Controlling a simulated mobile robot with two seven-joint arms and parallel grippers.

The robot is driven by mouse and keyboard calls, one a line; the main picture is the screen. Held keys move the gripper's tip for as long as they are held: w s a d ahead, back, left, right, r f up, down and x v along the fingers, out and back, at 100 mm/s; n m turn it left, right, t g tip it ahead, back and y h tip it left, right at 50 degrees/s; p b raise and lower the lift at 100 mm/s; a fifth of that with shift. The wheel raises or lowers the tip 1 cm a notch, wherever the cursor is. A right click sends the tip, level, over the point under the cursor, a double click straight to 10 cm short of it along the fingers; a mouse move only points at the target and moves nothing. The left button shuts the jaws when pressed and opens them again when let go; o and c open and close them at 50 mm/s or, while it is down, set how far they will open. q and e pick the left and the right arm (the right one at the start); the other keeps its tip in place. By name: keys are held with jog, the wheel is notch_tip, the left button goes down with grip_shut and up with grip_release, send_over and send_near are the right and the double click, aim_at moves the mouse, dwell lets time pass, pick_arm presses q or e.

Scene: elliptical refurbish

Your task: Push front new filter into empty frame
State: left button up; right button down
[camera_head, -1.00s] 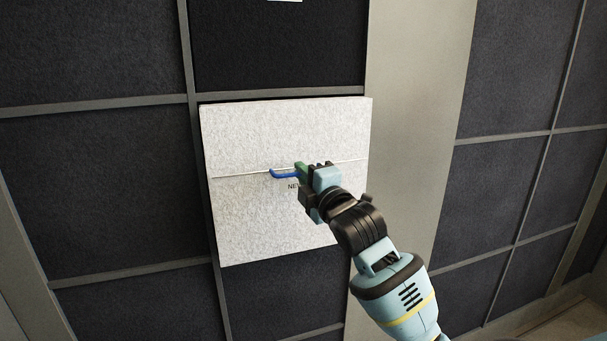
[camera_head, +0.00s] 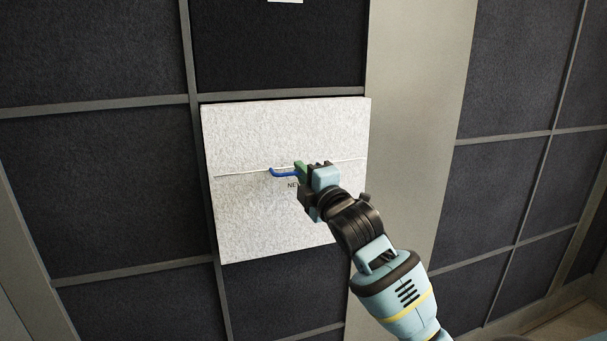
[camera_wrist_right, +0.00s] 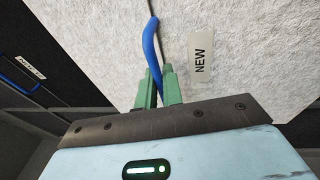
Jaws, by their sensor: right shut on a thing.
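The new filter (camera_head: 265,225) is a white speckled square panel with a thin line across it and a blue handle (camera_head: 284,174). It sits at a frame opening in the dark panelled wall, and its left side stands out from the frame. In the right wrist view a "NEW" label (camera_wrist_right: 201,54) shows on its white face. My right gripper (camera_head: 299,171) is at the handle. In the right wrist view its green fingers (camera_wrist_right: 160,90) are closed around the blue handle. How deep the filter sits in the frame is hard to tell. My left gripper is not in view.
Dark filter panels (camera_head: 100,190) in grey frames surround the opening on the left, above and below. A wide grey post (camera_head: 415,110) stands to the right, with more dark panels (camera_head: 520,70) beyond it.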

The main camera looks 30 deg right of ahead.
jog(key=shift+w+d, duration=0.25)
jog(key=shift+w, duration=0.9)
dwell(0.4)
dwell(0.7)
jog(key=shift+r+t, duration=0.1)
jog(key=shift+t, duration=0.2)
dwell(0.6)
jog(key=shift+w+d, duration=0.2)
jog(key=shift+w, duration=0.6)
jog(key=shift+w+d, duration=0.2)
jog(key=shift+w, duration=0.6)
dwell(2.2)
jog(key=c, duration=1.5)
grip_release()
jog(key=shift+o, duration=0.7)
jog(key=o, duration=1.4)
jog(key=shift+f, duration=0.2)
jog(key=shift+c, duration=0.2)
